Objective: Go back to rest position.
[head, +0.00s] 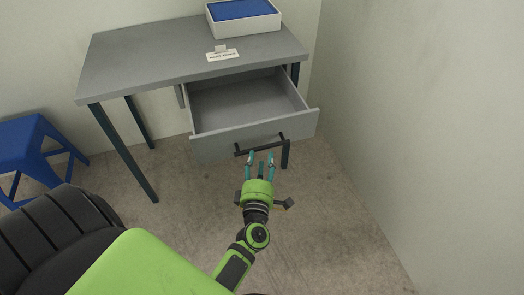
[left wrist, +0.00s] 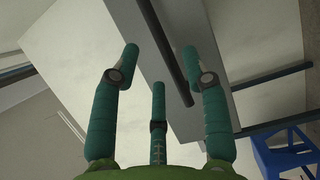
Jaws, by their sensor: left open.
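My left gripper (head: 260,162) is open and empty, just in front of the drawer's dark bar handle (head: 262,144). In the left wrist view its teal fingers (left wrist: 160,70) are spread, with the handle (left wrist: 168,45) running past between the fingertips; I cannot tell whether they touch it. The grey drawer (head: 250,103) is pulled open and looks empty inside. My right gripper does not show in either view.
The grey desk (head: 150,57) carries a white box with blue inside (head: 243,15) and a small label card (head: 222,54). A blue stool (head: 35,142) stands at the left. A wall (head: 420,110) bounds the right. Bare floor (head: 330,215) lies around my arm.

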